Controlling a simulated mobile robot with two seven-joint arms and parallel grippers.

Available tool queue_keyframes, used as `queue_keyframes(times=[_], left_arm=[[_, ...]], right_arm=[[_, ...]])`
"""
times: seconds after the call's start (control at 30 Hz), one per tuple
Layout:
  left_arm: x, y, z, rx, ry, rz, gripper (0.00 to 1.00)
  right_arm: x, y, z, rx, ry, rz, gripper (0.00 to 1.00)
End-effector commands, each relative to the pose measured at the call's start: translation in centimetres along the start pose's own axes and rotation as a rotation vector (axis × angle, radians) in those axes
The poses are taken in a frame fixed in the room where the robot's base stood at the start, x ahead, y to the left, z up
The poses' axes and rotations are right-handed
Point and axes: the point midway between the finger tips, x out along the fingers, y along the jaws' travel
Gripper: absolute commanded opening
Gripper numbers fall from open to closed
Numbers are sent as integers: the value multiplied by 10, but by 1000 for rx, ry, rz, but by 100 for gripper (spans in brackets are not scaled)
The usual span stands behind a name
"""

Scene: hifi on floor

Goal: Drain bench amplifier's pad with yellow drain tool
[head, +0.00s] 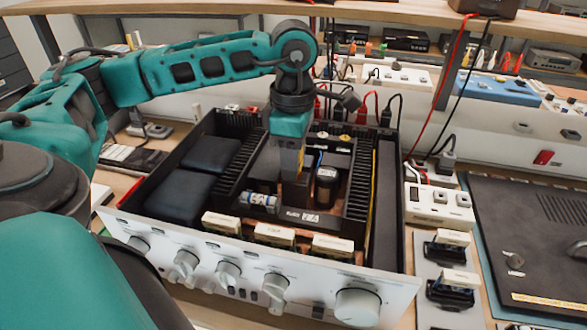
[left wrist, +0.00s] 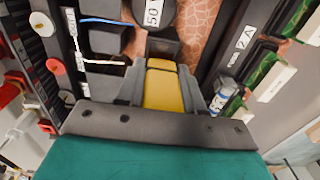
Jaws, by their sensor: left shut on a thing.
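The bench amplifier (head: 318,285) stands open-topped in the middle of the head view, its white knob panel facing me. My left gripper (head: 293,172) reaches down into its central bay from above. In the left wrist view, my left gripper (left wrist: 165,88) is shut on the yellow drain tool (left wrist: 165,88), whose dark end points into the bay beside a black can capacitor (left wrist: 154,12). The capacitor also shows in the head view (head: 326,187). I cannot tell whether the tool's tip touches anything. The pad cannot be made out. My right gripper is out of view.
A glass-like cylinder (head: 262,201) lies left of the gripper. Labelled upright boards (head: 274,236) line the bay's front. Finned black heat sinks (head: 357,190) flank the bay. A power strip (head: 438,205) and dark case (head: 530,230) stand at right.

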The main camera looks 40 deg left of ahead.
Motion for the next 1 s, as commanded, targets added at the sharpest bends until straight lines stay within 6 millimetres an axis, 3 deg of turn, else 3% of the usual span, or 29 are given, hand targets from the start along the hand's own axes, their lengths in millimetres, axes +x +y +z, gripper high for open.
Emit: queue_keyframes(times=[1.0], left_arm=[[-76, 1, 0, -1, -4, 6, 7]], right_arm=[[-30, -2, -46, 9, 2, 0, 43]])
